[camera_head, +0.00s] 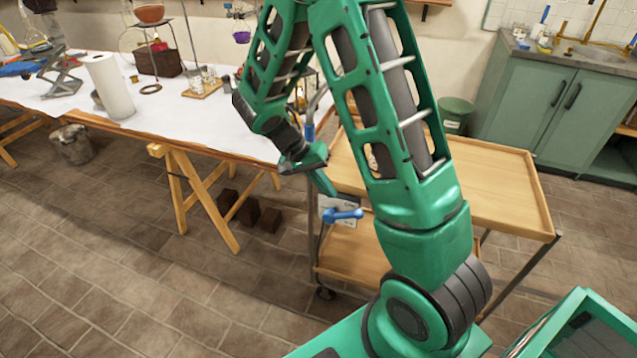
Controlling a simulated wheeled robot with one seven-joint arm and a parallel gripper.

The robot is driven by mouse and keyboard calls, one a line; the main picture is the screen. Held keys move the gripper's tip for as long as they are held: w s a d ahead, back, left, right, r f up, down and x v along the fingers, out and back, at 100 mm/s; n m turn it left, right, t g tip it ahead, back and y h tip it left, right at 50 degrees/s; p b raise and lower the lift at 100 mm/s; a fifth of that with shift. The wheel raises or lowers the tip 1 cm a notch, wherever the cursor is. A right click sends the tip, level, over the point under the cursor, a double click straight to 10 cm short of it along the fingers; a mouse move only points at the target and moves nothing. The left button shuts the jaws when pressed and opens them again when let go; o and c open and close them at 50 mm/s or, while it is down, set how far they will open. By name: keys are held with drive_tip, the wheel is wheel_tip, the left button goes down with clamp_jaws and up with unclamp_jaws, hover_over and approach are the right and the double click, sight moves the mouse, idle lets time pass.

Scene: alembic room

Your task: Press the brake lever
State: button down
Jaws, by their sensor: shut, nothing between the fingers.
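A blue lever (342,214) with rounded ends sits on a pale plate at the near left side of the wooden cart (500,200); it looks like the brake lever. My gripper (328,188) is at the end of my green arm, shut and empty, pointing down just above the lever. I cannot tell whether its tips touch the lever or are a little apart from it. My arm hides the middle of the cart.
A long table (225,128) with a white cover, paper towel roll (108,86) and glassware stands at the left. Dark blocks (247,212) lie under it. A green bin (455,115) and sink cabinet (540,105) stand behind right. The tiled floor at front left is clear.

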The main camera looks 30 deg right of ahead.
sight(347, 213)
drive_tip(key=x, duration=0.8)
drive_tip(key=shift+s+d+f, duration=0.1)
